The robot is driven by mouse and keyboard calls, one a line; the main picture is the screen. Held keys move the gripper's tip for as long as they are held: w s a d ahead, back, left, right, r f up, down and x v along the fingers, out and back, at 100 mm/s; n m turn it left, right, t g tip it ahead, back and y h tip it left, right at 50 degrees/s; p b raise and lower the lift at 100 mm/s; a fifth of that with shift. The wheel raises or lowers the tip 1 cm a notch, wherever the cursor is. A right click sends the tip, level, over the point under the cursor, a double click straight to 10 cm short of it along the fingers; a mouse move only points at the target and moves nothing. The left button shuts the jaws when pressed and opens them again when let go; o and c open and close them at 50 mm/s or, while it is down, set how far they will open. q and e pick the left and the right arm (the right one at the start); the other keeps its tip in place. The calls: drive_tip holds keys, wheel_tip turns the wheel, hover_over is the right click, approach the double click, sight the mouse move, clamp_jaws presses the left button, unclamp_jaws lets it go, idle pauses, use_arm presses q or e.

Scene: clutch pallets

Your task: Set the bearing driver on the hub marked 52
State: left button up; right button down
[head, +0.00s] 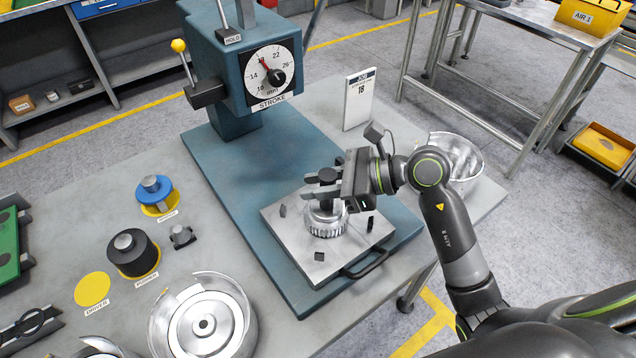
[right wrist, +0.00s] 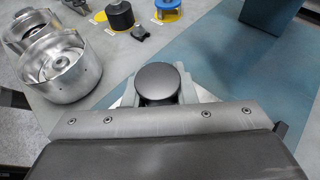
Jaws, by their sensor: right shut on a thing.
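My right gripper (head: 322,187) is shut on the bearing driver, a dark round-topped piece (right wrist: 157,82) seen between the fingers in the right wrist view. In the head view the fingers largely hide it. It stands over a silver toothed hub (head: 326,225) on the steel plate (head: 283,243) of the press. I cannot tell whether the driver touches the hub. No number 52 is readable on it. The yellow spot labelled DRIVER (head: 92,289) is bare. My left gripper is not in view.
The teal press (head: 235,72) with a STROKE dial rises behind the plate. A white card (head: 359,100) and a silver housing (head: 462,150) stand to the right. Another silver housing (head: 205,325), a black pusher (head: 133,256) and a blue-topped tool (head: 155,188) stand left.

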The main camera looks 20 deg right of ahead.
idle(0.4)
drive_tip(key=c, duration=1.1)
unclamp_jaws()
drive_tip(key=shift+f, duration=0.1)
drive_tip(key=shift+r+p, duration=2.65)
drive_tip(key=shift+r, duration=1.95)
